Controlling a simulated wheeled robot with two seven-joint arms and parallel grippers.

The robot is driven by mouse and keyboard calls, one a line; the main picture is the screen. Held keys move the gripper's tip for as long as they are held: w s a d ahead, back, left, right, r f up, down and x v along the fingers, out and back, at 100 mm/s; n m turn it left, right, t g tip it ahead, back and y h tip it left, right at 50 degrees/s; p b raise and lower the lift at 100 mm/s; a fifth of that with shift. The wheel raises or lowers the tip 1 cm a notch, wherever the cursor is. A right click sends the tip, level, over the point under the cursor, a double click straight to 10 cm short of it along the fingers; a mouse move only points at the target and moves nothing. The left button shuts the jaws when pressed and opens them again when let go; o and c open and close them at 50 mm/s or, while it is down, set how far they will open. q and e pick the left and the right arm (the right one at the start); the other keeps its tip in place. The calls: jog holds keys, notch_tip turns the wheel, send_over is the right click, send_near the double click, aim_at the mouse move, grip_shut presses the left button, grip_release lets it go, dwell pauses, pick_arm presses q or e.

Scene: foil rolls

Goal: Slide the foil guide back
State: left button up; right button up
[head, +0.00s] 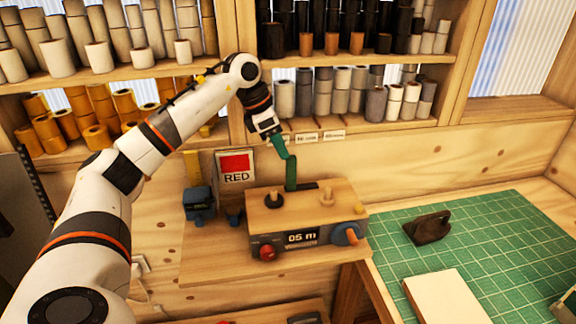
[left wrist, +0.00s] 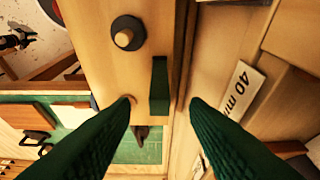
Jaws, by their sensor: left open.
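A wooden machine (head: 306,212) with a "05 m" display stands on a wooden shelf. In the left wrist view the green piece (left wrist: 158,84) appears between and beyond my fingertips. My left gripper (head: 283,150) has green fingers, is open, and points down just above the guide. My right gripper is not in view.
The machine has a dark-based peg (head: 274,199), a red knob (head: 267,252) and a blue knob (head: 345,235). A "RED" sign (head: 235,166) stands behind left. Shelves of rolls (head: 360,95) are above. A green cutting mat (head: 490,240) lies at right.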

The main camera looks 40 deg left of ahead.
pick_arm(q)
jog(key=v, duration=0.4)
jog(key=shift+s+r+b, duration=0.1)
jog(key=shift+r+b, duration=0.1)
jog(key=shift+b, duration=0.2)
